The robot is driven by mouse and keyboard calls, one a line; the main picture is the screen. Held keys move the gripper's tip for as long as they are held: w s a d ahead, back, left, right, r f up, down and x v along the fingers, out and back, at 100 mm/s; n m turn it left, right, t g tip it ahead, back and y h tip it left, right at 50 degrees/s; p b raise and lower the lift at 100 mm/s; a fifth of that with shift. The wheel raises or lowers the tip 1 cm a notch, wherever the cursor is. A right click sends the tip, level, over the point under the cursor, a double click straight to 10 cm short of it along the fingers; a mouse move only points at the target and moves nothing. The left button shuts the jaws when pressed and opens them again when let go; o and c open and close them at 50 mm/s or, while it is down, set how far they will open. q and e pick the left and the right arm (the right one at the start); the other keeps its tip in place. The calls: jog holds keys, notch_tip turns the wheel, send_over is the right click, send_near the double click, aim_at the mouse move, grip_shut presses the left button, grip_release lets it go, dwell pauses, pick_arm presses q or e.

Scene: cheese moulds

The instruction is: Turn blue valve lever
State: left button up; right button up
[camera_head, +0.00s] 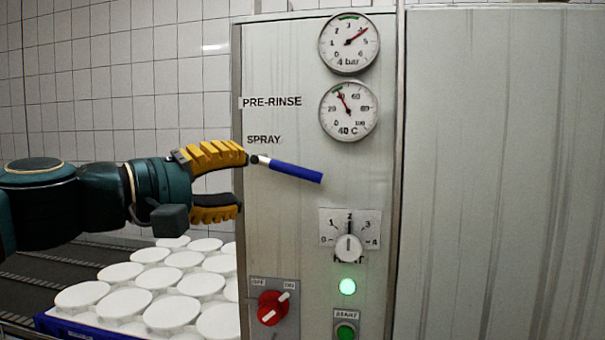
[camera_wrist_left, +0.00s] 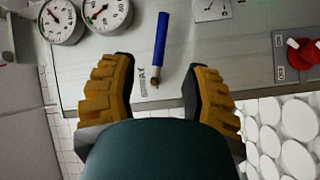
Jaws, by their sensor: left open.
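The blue valve lever (camera_head: 296,172) sticks out from a pivot on the grey panel, below the SPRAY label. It points right and slightly down in the head view. In the left wrist view the lever (camera_wrist_left: 160,36) stands nearly upright, ahead of the gap between my fingers. My left gripper (camera_head: 243,182) has yellow ribbed fingers and is open and empty. Its upper finger is close to the lever's pivot in the head view; I cannot tell whether it touches. The left wrist view shows the gripper (camera_wrist_left: 160,88) with fingers wide apart. My right gripper is not in view.
Two gauges (camera_head: 349,44) sit above the lever. A white knob (camera_head: 348,248), a green light (camera_head: 347,287), a green START button (camera_head: 346,331) and a red switch (camera_head: 272,307) sit below. White moulds (camera_head: 172,313) stand in a blue crate (camera_head: 62,326) at lower left.

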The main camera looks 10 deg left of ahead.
aim_at(298, 174)
pick_arm(q)
jog(key=p+x, duration=0.1)
jog(key=x, duration=1.2)
jog(key=shift+f, duration=0.1)
jog(key=shift+c, duration=0.5)
jog(key=shift+a, duration=0.1)
grip_shut()
